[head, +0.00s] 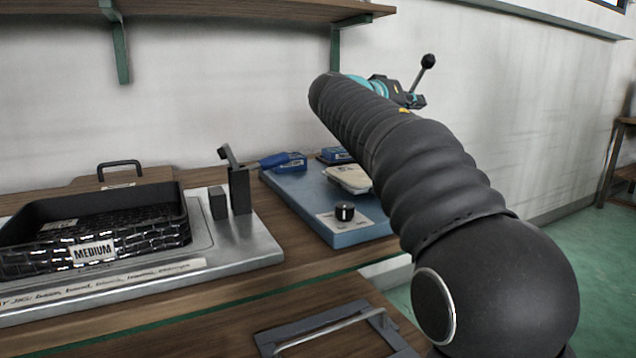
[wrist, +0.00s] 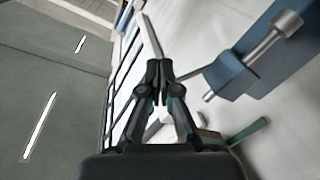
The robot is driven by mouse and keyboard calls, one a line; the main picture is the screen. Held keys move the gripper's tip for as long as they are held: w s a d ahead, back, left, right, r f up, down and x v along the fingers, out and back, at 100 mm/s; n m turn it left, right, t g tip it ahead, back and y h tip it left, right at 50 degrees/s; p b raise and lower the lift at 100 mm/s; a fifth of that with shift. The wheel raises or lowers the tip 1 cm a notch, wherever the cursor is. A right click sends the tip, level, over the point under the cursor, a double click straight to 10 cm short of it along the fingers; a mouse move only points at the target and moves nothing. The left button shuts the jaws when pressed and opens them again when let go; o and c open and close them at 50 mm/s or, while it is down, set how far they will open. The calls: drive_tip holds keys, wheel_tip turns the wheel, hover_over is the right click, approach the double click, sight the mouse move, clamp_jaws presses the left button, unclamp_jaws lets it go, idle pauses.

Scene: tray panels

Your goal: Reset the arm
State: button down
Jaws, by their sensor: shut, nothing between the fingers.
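My gripper (wrist: 159,72) shows in the wrist view with its two black fingers together and nothing between them. In the head view my black arm reaches up from the lower right, and its end with teal rings is raised in front of the pale wall, above and right of the blue panel (head: 290,190). The fingertips are hard to make out there. The gripper appears clear of the bench items in the head view.
A black tray (head: 186,210) labelled MEDIUM sits on a metal panel (head: 262,250) at left. A shelf (head: 220,8) runs above. The wrist view shows a blue block (wrist: 232,76) with a metal rod at right.

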drive_tip(key=s+d+f+n+g+y+p, duration=0.1)
drive_tip(key=s+f+n+y+p, duration=0.1)
drive_tip(key=s+f+y, duration=0.5)
drive_tip(key=s+d+f+n+g+p, duration=0.1)
drive_tip(key=s+f+g, duration=0.1)
drive_tip(key=s+f, duration=0.65)
drive_tip(key=s+a+f+y+p, duration=0.1)
drive_tip(key=s+f, duration=0.3)
drive_tip(key=s, duration=0.4)
drive_tip(key=s+a+f+y+p, duration=0.1)
drive_tip(key=s+a+f+y, duration=0.2)
drive_tip(key=s, duration=0.5)
drive_tip(key=s+a+f+n+g+y+p, duration=0.1)
drive_tip(key=s+a+f+y, duration=0.2)
drive_tip(key=s+f, duration=0.4)
drive_tip(key=shift+s+a+f, duration=0.25)
drive_tip(key=shift+s+a, duration=0.1)
drive_tip(key=shift+s, duration=0.1)
